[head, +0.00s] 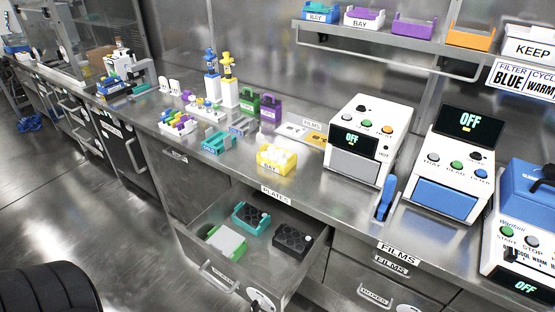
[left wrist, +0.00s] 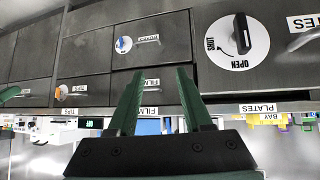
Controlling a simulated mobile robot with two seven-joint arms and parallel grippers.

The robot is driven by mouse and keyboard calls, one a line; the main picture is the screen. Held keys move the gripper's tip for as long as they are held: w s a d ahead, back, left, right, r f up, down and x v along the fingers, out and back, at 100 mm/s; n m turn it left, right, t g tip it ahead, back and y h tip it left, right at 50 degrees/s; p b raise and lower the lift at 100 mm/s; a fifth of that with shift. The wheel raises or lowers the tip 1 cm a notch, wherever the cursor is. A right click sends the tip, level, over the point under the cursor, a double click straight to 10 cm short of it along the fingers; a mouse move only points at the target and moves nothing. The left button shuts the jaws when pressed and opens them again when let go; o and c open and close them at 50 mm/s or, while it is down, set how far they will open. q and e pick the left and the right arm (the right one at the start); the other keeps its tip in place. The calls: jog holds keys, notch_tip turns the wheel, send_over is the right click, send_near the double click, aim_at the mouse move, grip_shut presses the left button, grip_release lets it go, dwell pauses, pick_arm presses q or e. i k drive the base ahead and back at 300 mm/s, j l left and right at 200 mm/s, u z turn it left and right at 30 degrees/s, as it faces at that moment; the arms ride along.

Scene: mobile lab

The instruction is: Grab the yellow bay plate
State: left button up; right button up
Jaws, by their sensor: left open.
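The yellow bay (head: 277,163), a small yellow holder with a BAY label on its front, stands on the steel counter near its front edge, left of the white machines. Pale rounded shapes sit in its top; I cannot make out a plate clearly. In the left wrist view my left gripper (left wrist: 160,72) is open, with two dark green fingers apart and nothing between them. Drawer fronts and the counter edge lie beyond it. A small BAY label shows at the right edge of that view. Neither gripper is in the head view.
An open PLATES drawer (head: 187,231) juts out below the counter, holding a teal rack (head: 251,217), a white-and-green plate (head: 225,243) and a black block (head: 292,239). A blue upright object (head: 385,198) stands right of the bay. A white OFF machine (head: 368,140) stands behind.

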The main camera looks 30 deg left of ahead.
aim_at(280, 161)
jog(key=j+u, duration=0.1)
jog(key=j, duration=0.6)
jog(key=j+u, duration=0.1)
jog(key=j, duration=0.6)
jog(key=i+j, duration=0.1)
jog(key=j, duration=0.6)
jog(key=i+j+u, duration=0.15)
jog(key=j, duration=0.55)
jog(key=j+u, duration=0.1)
jog(key=j, duration=0.55)
